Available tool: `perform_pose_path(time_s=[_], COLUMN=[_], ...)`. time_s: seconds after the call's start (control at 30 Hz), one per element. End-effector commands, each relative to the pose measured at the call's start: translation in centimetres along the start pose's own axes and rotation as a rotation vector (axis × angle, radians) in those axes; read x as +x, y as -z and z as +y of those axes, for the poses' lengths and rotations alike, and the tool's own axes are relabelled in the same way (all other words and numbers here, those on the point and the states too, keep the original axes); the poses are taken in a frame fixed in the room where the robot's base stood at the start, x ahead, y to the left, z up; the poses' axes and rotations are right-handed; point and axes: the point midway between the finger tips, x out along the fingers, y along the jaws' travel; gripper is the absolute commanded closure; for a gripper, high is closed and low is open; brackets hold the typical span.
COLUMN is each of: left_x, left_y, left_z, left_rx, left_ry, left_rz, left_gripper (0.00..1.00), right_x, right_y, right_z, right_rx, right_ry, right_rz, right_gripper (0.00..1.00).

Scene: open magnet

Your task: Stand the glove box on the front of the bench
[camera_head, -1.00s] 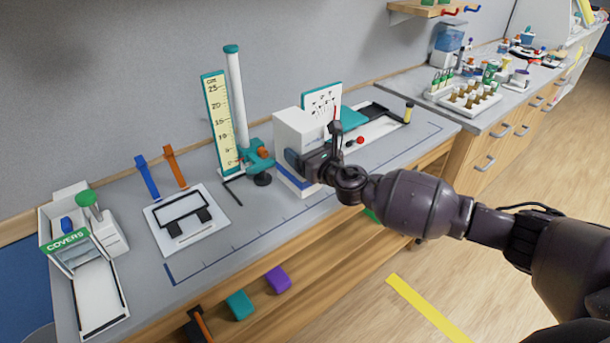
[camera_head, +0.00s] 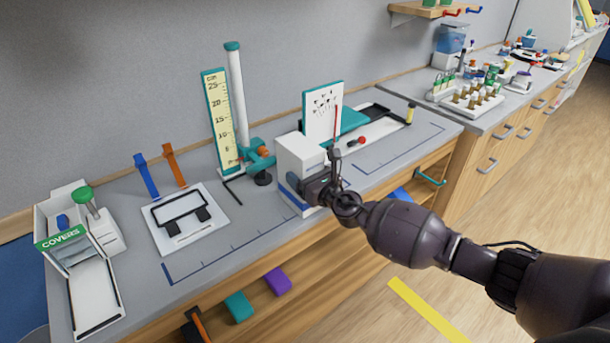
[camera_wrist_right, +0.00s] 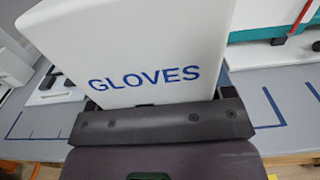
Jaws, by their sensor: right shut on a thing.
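The glove box (camera_head: 299,155) is white with a blue band low on its side. It is upright at the front part of the bench (camera_head: 235,255), right of the measuring stand. In the right wrist view its face (camera_wrist_right: 145,55) reads GLOVES and fills the space before the fingers. My right gripper (camera_head: 318,190) is shut on the box from the front right, low on its body; it also shows in the right wrist view (camera_wrist_right: 160,120). The box's base is at or just above the bench top; I cannot tell if it touches. My left gripper is not in view.
A measuring stand (camera_head: 237,95) and a white dotted board (camera_head: 322,113) stand behind the box. A white tray-like frame (camera_head: 185,219) and a covers dispenser (camera_head: 65,243) are to the left. Blue lines mark the bench's front edge. Blocks (camera_head: 238,306) sit on a shelf below.

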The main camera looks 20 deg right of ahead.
Motion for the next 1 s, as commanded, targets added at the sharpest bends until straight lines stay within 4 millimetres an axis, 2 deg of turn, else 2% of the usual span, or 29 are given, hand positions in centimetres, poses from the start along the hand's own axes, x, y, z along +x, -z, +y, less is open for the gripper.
perform_pose_path(time_s=[0.23,0.27,0.4,0.77,0.87,1.0], left_x=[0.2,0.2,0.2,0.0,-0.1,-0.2], left_y=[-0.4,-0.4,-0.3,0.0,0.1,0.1], left_z=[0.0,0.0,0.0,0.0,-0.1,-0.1], left_rx=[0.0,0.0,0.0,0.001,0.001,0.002], left_ry=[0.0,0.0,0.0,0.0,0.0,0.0], left_rz=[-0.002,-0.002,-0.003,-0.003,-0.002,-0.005], left_gripper=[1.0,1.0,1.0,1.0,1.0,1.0], right_x=[0.0,0.0,0.0,0.0,-1.2,-3.8], right_y=[0.3,0.4,0.3,-0.2,-0.1,0.0], right_z=[0.0,0.0,0.0,0.0,-0.1,-0.1], right_rx=[0.0,0.0,0.0,-0.001,-0.001,0.0], right_ry=[0.0,0.0,0.0,0.0,-0.001,0.0], right_rz=[-0.002,0.0,0.0,0.0,0.001,0.002], right_gripper=[0.61,0.23,0.01,0.0,0.0,0.0])
